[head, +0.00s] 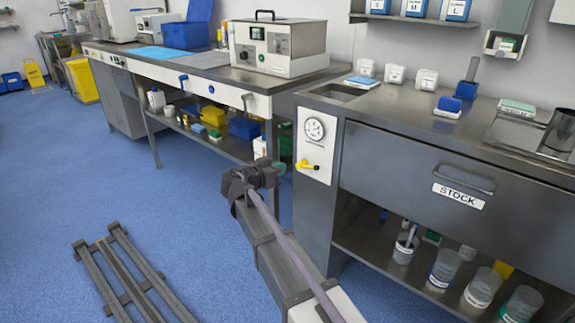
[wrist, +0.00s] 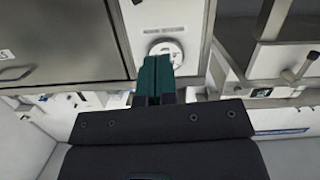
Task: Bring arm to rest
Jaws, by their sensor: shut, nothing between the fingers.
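My arm reaches forward from the bottom of the head view, low over the floor in front of the gap between the two benches. My gripper (head: 279,168) is at its far end, mostly hidden behind my wrist. In the wrist view, the two teal fingers of my gripper (wrist: 157,60) lie together, shut and empty. They point toward the white panel with the round gauge (wrist: 167,48), which also shows in the head view (head: 314,129). The wrist picture appears upside down, and I cannot tell the distance to the panel.
The right bench has a grey STOCK drawer (head: 420,180) and an open shelf with several jars below. A yellow-handled valve (head: 308,165) sticks out of its panel. The left bench carries a metal device (head: 278,45). Metal floor rails (head: 128,275) lie left. Blue floor (head: 60,190) is clear.

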